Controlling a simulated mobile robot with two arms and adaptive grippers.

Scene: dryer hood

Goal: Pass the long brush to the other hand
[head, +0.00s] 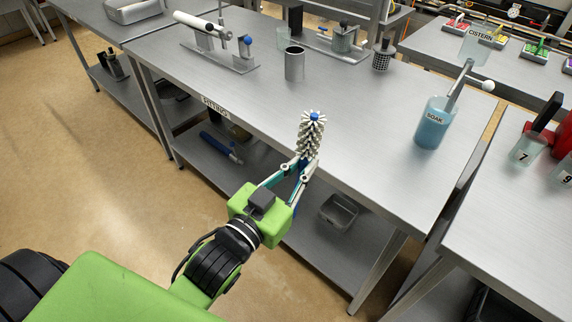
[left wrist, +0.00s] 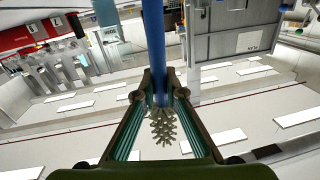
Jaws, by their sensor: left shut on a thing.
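The long brush has a head of pale bristles (head: 311,138) with a blue tip, pointing up in the head view, in front of the steel table's near edge. My left gripper (head: 299,170) is shut on its blue shaft, just below the bristles. In the left wrist view the blue handle (left wrist: 153,40) runs up between the fingertips (left wrist: 160,88), and the bristles (left wrist: 162,126) show on the other side of them. Most of the handle is hidden in the head view by my gripper. My right gripper is in neither view.
The steel table (head: 250,95) holds a grey cup (head: 294,64), a stand with a white tube (head: 202,25) and a jar of blue liquid marked SOAK (head: 433,125) with a rod in it. Its middle is clear. A lower shelf holds a small tray (head: 338,212).

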